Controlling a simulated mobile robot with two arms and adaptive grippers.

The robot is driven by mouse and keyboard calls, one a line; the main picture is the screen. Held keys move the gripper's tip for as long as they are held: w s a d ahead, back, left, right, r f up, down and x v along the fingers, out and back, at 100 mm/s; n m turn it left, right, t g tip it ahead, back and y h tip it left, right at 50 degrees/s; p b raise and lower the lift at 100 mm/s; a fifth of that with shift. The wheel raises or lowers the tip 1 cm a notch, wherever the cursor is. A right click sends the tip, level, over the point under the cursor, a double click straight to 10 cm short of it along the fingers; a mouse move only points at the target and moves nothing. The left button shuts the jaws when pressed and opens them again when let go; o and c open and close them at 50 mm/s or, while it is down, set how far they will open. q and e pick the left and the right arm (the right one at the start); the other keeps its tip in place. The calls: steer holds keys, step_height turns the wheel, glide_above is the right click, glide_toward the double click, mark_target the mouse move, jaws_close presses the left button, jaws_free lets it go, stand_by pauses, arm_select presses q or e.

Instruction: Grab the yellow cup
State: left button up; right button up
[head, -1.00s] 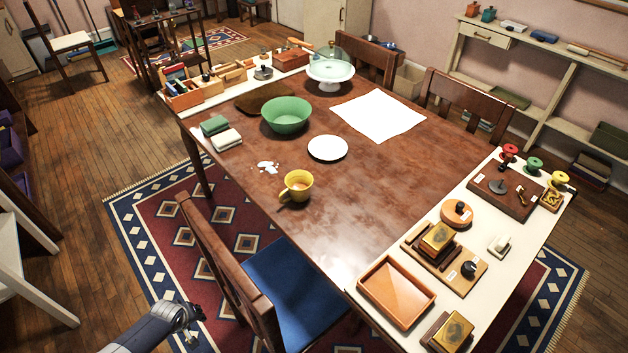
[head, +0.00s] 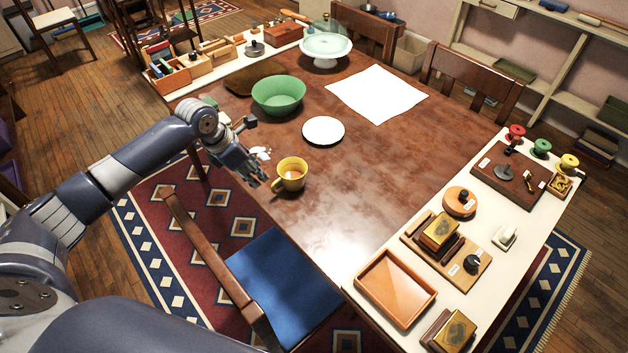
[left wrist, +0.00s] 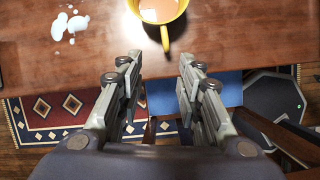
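The yellow cup (head: 291,174) stands upright on the brown table (head: 360,150) near its left edge, with a light brown liquid in it. Its handle points toward the lower left. My left gripper (head: 262,180) is just left of the cup, apart from it. In the left wrist view the left gripper (left wrist: 160,65) is open and empty, its two fingers spread. The cup (left wrist: 160,10) is at the top of that view, ahead of the fingertips, with its handle pointing back between them. My right gripper does not show.
A white spill (head: 262,153) lies beside the cup. A white plate (head: 323,130) and a green bowl (head: 279,95) stand farther back. A chair with a blue seat (head: 282,285) is at the near edge. The table right of the cup is clear.

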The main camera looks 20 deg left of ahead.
mark_target(273, 193)
arm_select(q)
steer(key=shift+n, duration=0.3)
steer(key=f, duration=0.1)
steer(key=d+f, duration=0.1)
steer(key=w+d+f, duration=0.1)
steer(key=f, duration=0.1)
steer(key=shift+d, duration=0.15)
steer(key=shift+w+f, duration=0.15)
steer(key=shift+f, duration=0.15)
steer(key=shift+w+d+f, duration=0.15)
steer(key=shift+f, duration=0.35)
steer(key=x, duration=0.3)
steer(key=shift+f+p, duration=0.25)
steer(key=shift+p, duration=0.05)
steer(key=shift+w+f, duration=0.2)
steer(key=shift+f, duration=0.25)
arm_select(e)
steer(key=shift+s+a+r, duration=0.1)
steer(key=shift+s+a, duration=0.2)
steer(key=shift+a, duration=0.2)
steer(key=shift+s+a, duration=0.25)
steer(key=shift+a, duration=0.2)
arm_select(q)
steer(key=c, duration=0.7)
jaws_close()
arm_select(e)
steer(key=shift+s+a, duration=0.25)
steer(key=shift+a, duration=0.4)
